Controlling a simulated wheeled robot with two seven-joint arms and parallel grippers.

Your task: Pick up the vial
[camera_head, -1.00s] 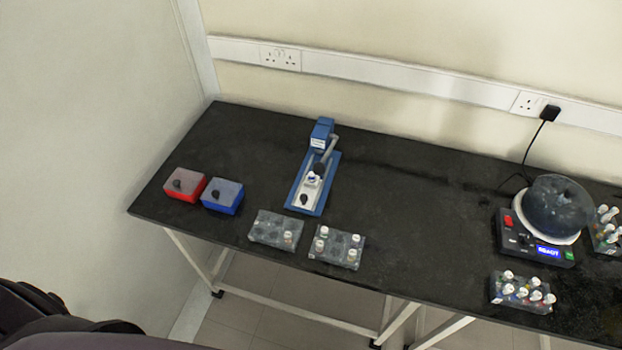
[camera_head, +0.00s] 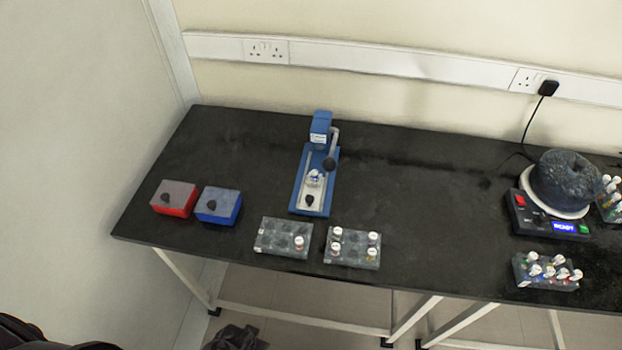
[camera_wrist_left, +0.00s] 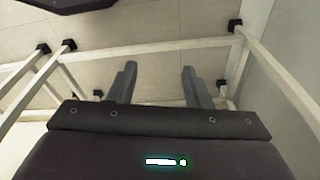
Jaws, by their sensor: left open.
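Several white-capped vials stand in racks on the black bench. The left grey rack (camera_head: 270,247) holds one vial (camera_head: 299,242) at its right end. The rack beside it (camera_head: 352,262) holds several vials, one of them at its back left (camera_head: 337,232). A white-capped vial (camera_head: 314,175) also shows in the blue press-like device (camera_head: 318,190). In the left wrist view my left gripper (camera_wrist_left: 159,78) is open and empty, with floor and bench legs beyond its fingers. A dark part of it may show at the head view's lower edge. My right gripper is not in view.
A red box (camera_head: 174,206) and a blue box (camera_head: 219,213) sit at the left of the bench (camera_head: 420,190). A dark round machine (camera_head: 562,190) and another full rack (camera_head: 545,280) stand at the right. The bench's middle right is clear.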

